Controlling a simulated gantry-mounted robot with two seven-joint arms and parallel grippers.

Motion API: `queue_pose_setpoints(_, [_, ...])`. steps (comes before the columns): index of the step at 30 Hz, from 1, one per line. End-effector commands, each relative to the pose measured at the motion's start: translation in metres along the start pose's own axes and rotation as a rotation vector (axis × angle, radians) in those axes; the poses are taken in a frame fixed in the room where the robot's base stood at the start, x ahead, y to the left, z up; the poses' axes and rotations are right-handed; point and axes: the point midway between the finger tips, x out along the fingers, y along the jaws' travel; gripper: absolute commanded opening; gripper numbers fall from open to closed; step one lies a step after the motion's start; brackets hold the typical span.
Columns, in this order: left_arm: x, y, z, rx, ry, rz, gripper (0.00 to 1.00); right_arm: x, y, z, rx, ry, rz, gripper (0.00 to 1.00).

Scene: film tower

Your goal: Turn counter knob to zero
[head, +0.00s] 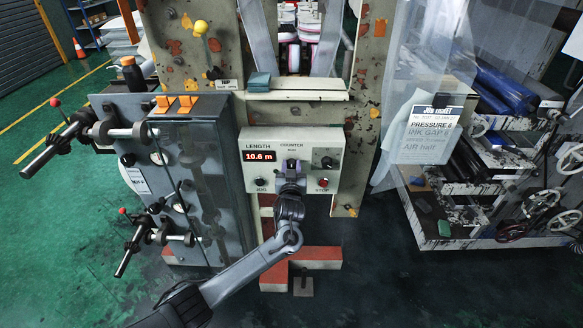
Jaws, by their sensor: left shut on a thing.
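The cream counter panel (265,136) stands in the middle of the head view, with a red display (258,156) reading 10.6 m under the word LENGTH. My left gripper (291,166) reaches up to the panel's middle, just below the word COUNTER, and is shut on the counter knob. The gripper's fingers hide most of the knob, so its pointing angle cannot be read. My right gripper is not in view.
A JOG button (260,180) and a red STOP button (323,182) flank my gripper. A dark dial (327,160) is at the panel's right. A grey cabinet (225,200) with handles stands left. A ledge (300,96) juts out above the panel.

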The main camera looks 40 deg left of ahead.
Motion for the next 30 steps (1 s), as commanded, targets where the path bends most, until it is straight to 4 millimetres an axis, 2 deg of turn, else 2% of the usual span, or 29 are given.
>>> queue_pose_setpoints(8, [0.000, 0.000, -0.001, 0.030, -0.001, 0.000, 0.05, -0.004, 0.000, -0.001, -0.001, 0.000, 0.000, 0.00])
queue_pose_setpoints(14, [0.000, 0.001, -0.003, 0.122, -0.002, 0.000, 0.05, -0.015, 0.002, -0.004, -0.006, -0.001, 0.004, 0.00])
queue_pose_setpoints(30, [0.000, 0.002, -0.003, 0.607, -0.002, 0.000, 0.05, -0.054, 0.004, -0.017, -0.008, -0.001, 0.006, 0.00])
